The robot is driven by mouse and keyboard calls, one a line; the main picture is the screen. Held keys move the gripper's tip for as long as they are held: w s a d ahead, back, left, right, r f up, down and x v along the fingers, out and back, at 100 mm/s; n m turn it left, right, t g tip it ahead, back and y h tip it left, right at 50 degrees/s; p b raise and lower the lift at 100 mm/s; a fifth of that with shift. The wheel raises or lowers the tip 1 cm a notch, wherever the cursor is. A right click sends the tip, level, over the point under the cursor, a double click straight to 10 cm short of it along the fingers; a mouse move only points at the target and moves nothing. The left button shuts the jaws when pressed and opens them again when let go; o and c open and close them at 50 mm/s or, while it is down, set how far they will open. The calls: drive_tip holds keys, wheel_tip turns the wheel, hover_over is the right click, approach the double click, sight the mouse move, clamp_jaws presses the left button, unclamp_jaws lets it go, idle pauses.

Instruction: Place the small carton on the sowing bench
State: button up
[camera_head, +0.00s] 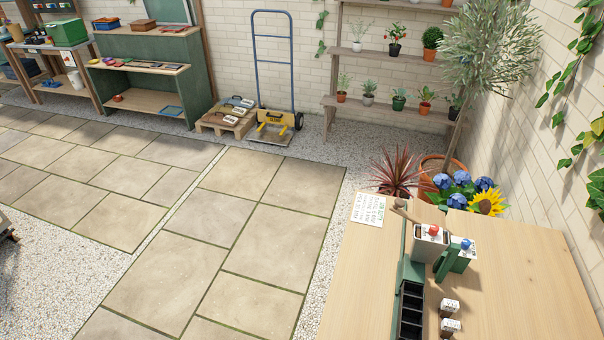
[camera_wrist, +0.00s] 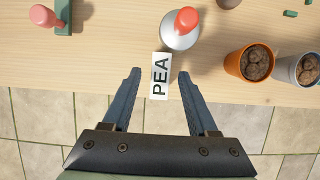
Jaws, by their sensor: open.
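A small white block lettered PEA (camera_wrist: 161,62) shows in the wrist view at the edge of a light wooden top (camera_wrist: 120,50). I cannot tell for certain that it is the small carton. My gripper (camera_wrist: 159,78) is open, with its two blue fingers spread on either side of the block in the picture. No contact shows, and the height between them is unclear. In the head view two small white-labelled boxes (camera_head: 449,306) (camera_head: 450,326) stand on a wooden table (camera_head: 530,280). My gripper does not show in that view. Which surface is the sowing bench is not marked.
A red-capped bottle (camera_wrist: 181,30) stands close beyond the block. An orange pot (camera_wrist: 232,64) and a grey pot (camera_wrist: 286,72) are to its right. In the head view a black cell tray (camera_head: 411,312) is on the table; the paving (camera_head: 250,240) is clear.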

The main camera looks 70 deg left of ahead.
drive_tip(key=v, duration=1)
drive_tip(key=w+a+r+m+t+y, duration=0.25)
drive_tip(key=w+r+m, duration=0.25)
drive_tip(key=w+r, duration=0.5)
drive_tip(key=w+a+r+m+t+y, duration=0.25)
drive_tip(key=w+r+m, duration=0.25)
drive_tip(key=w+r, duration=0.5)
drive_tip(key=w+d+r+m+t+y, duration=0.1)
drive_tip(key=w+d+r+m+t, duration=0.1)
drive_tip(key=w+r+t, duration=0.3)
drive_tip(key=w+d+r+m+y, duration=0.1)
drive_tip(key=w+d+r+m, duration=0.2)
drive_tip(key=r, duration=0.5)
drive_tip(key=d+r+m+t+h, duration=0.1)
drive_tip(key=d+r+m+t, duration=0.4)
drive_tip(key=r, duration=0.6)
drive_tip(key=d+r+m+t, duration=0.2)
drive_tip(key=d+r+t, duration=0.1)
drive_tip(key=d+r, duration=0.55)
drive_tip(key=s+d+r+m+t+h, duration=0.1)
drive_tip(key=s+d+r+m+t, duration=0.2)
drive_tip(key=r, duration=0.4)
drive_tip(key=s+d+r+m+t+h, duration=0.2)
drive_tip(key=s+d+r+t, duration=0.1)
drive_tip(key=r, duration=0.5)
drive_tip(key=shift+s+d+m, duration=0.4)
drive_tip(key=shift+s+d, duration=0.3)
drive_tip(key=shift+s, duration=0.45)
